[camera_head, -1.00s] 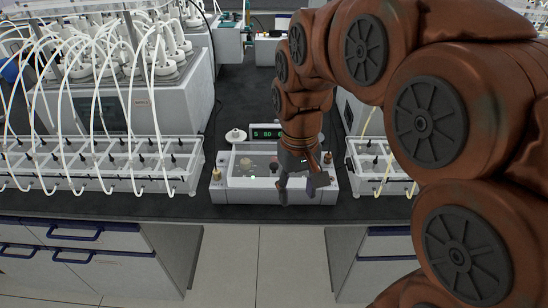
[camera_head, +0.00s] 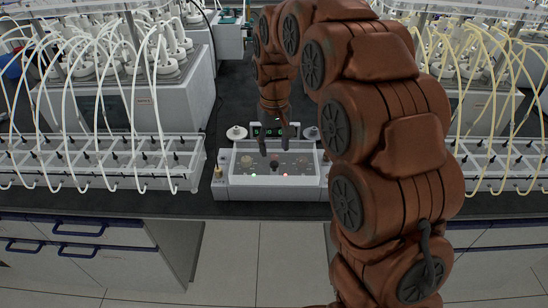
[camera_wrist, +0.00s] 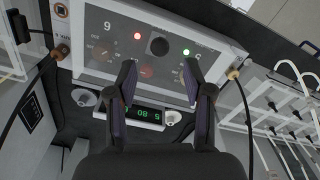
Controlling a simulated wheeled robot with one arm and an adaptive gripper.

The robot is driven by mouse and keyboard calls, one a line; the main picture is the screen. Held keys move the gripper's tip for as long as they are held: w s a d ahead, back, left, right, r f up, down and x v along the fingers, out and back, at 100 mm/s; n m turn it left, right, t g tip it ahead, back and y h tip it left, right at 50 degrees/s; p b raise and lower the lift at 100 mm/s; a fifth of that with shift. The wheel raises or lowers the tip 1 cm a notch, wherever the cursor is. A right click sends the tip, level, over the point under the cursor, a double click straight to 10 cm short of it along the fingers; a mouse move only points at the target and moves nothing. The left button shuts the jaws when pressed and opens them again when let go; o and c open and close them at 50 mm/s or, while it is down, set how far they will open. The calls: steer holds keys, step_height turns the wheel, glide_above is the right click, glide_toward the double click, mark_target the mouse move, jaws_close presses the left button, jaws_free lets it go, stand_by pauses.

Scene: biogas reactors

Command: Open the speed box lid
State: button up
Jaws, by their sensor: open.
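The speed box is a low white box (camera_head: 272,194) at the bench's front edge. A clear lid (camera_head: 240,163) appears to lie flat over its panel, and it also shows in the wrist view (camera_wrist: 100,25). Through it I see a dark round knob, a red light and a green light. A green-digit display (camera_wrist: 147,114) stands behind the box. My gripper (camera_head: 273,148) is open and empty over the box's rear part. In the wrist view its two fingers (camera_wrist: 159,80) point toward the panel, apart from each other. I cannot tell whether they touch the lid.
White bottle racks with tubing stand left (camera_head: 100,165) and right (camera_head: 500,165) of the box. Round white discs (camera_head: 237,133) flank the display. Grey reactor units (camera_head: 165,100) stand behind. The floor in front is clear.

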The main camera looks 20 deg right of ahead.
mark_target(274, 163)
steer(key=shift+f+p, duration=0.9)
steer(key=shift+f, duration=1.9)
jaws_close()
